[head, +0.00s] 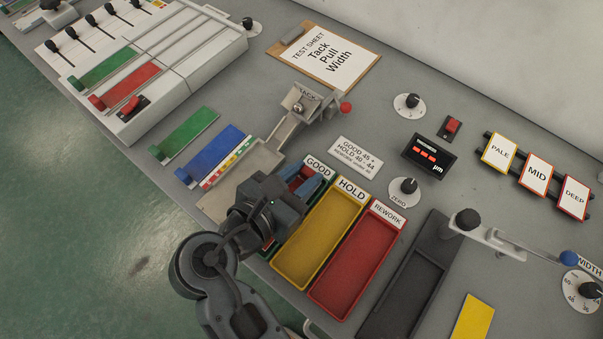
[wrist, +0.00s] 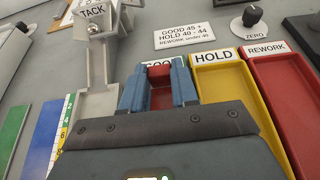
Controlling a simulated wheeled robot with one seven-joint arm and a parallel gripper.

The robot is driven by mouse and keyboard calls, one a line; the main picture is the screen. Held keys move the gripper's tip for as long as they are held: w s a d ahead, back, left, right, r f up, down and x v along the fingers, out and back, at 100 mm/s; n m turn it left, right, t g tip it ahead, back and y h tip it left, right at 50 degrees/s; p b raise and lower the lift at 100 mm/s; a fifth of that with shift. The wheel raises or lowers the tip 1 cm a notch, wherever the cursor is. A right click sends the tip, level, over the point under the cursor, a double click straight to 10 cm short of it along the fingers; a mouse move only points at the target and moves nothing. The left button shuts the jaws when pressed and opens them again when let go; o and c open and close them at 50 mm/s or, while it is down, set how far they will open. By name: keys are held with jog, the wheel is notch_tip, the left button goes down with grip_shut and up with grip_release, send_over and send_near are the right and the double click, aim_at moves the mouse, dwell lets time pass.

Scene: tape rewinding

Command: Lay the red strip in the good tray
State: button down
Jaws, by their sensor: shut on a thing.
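My gripper (head: 297,192) is over the green-walled good tray (head: 268,246), at the left of the row of trays. It is shut on a red strip (wrist: 162,98), which shows between the two blue-grey fingers in the wrist view. A bit of red also shows by the fingers in the head view. My arm and fingers hide most of the tray and of its inside. I cannot tell whether the strip touches the tray floor. The GOOD label (head: 318,167) is above the tray's far end.
The yellow hold tray (head: 318,238) and red rework tray (head: 357,264) stand empty to the right. A tack tester (head: 304,101) stands behind. Green (head: 190,132) and blue (head: 213,152) strips lie to the left. Another red strip (head: 132,86) lies on the white unit.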

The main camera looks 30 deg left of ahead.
jog(key=shift+f, duration=0.55)
jog(key=c, duration=0.8)
grip_release()
jog(key=shift+v, duration=3.9)
